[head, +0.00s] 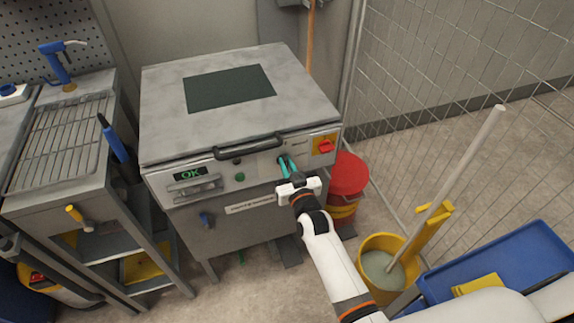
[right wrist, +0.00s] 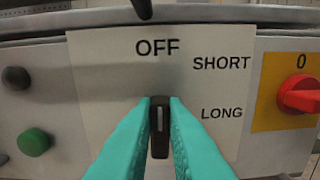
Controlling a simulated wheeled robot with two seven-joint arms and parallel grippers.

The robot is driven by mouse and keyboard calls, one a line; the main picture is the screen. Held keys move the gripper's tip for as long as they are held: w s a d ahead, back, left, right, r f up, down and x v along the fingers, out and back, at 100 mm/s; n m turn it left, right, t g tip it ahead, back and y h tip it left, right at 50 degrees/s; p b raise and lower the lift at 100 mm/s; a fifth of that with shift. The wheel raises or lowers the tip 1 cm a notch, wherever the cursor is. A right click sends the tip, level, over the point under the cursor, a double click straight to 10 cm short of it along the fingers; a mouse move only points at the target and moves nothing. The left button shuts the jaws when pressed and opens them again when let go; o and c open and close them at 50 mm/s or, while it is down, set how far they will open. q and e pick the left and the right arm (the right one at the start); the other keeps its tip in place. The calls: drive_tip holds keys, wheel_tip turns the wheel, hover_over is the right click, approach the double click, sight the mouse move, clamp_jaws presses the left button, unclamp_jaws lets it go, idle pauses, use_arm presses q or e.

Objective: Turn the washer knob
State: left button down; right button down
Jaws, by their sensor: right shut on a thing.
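The washer (head: 240,100) is a grey machine with a sloped lid and a front control panel (head: 218,172). The washer knob (right wrist: 159,125) is small and dark with a pale line. In the right wrist view it stands upright, its line towards the OFF label (right wrist: 157,47); SHORT and LONG are printed to its right. My right gripper (head: 287,164) reaches the panel from the front right, its teal fingers (right wrist: 160,130) shut on both sides of the knob. In the head view the fingers hide the knob. My left gripper is not in view.
A red switch (head: 326,146) on a yellow plate is right of the knob; a green button (right wrist: 33,142) is left. A display (head: 189,173) reads OK. A red bucket (head: 348,175), a yellow mop bucket (head: 382,268) and a mesh fence (head: 465,70) stand at right.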

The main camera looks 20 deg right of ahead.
drive_tip(key=m+p, duration=0.1)
drive_tip(key=m, duration=0.3)
drive_tip(key=shift+d, duration=0.15)
drive_tip(key=shift+d+f+m, duration=0.1)
drive_tip(key=shift+m, duration=1)
drive_tip(key=shift+d+f+m, duration=0.1)
drive_tip(key=shift+m, duration=1)
drive_tip(key=c, duration=1.5)
unclamp_jaws()
drive_tip(key=shift+o, duration=0.2)
drive_tip(key=s, duration=1.2)
drive_tip(key=shift+d, duration=0.2)
drive_tip(key=shift+s, duration=0.1)
